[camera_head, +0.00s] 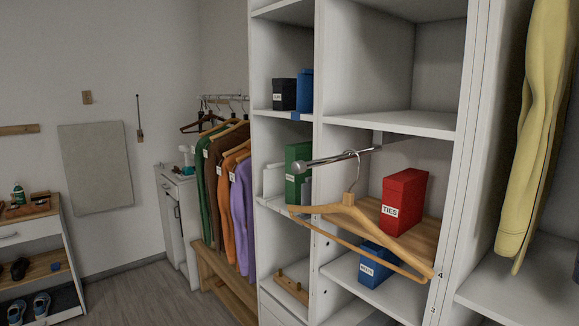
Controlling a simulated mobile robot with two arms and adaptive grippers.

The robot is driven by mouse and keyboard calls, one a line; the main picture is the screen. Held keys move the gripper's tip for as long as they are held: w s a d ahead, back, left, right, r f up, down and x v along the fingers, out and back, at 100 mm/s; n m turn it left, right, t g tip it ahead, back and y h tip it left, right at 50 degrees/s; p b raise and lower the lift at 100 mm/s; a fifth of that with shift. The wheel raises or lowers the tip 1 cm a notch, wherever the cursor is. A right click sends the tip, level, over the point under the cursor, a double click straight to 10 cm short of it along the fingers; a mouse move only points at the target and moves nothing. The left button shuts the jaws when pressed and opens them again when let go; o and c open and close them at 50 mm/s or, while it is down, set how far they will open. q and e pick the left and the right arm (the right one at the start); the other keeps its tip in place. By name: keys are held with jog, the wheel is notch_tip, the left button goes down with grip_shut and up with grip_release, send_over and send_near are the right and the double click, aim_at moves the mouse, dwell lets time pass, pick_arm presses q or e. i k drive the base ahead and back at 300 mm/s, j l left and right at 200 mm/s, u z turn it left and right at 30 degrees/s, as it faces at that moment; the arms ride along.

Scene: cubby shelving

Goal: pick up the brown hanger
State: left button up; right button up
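A light brown wooden hanger (348,208) hangs by its metal hook from a short metal rod (338,158) that sticks out in front of the shelving. Its shoulders slope across the middle-right cubby, and its thin lower bar runs from upper left to lower right. The hanger carries no garment. Neither of my grippers shows in the head view.
Behind the hanger, a red TIES box (403,201) stands on a wooden shelf and a blue box (375,263) sits below. A green box (298,172) is left. Yellow cloth (535,130) hangs right; garments (230,185) hang on a rack left. Floor at lower left is clear.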

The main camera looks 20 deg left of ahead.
aim_at(210, 115)
jog(key=i+j+u, duration=1.25)
jog(key=i+u, duration=0.4)
